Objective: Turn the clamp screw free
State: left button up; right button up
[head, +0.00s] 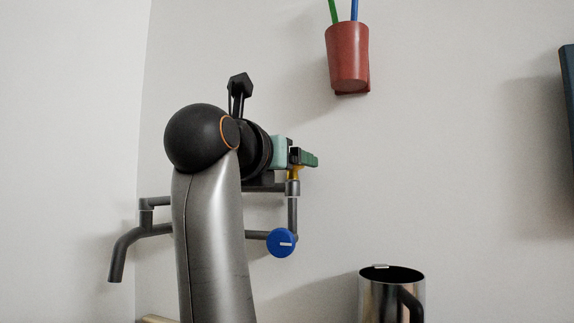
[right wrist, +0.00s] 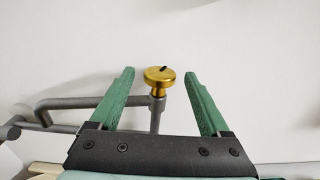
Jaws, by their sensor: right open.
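The clamp screw (right wrist: 159,76) is a gold round knob with a dark mark on its top, on the upper end of a grey pipe. In the head view only a small part of the clamp screw (head: 296,174) shows under my gripper. My right gripper (right wrist: 159,73) is open, its two green fingers one on each side of the knob, with gaps to both. In the head view the right gripper (head: 307,158) is at the top of the upright pipe, partly hidden by my own arm. My left gripper is not in view.
Grey pipework (head: 293,215) with a blue round knob (head: 281,243) runs along the wall to a bent spout (head: 119,262). A steel jug (head: 375,300) stands below right. A red cup (head: 347,55) hangs on the wall above.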

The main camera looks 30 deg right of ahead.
jog(key=shift+d, duration=0.1)
grip_shut()
dwell(0.7)
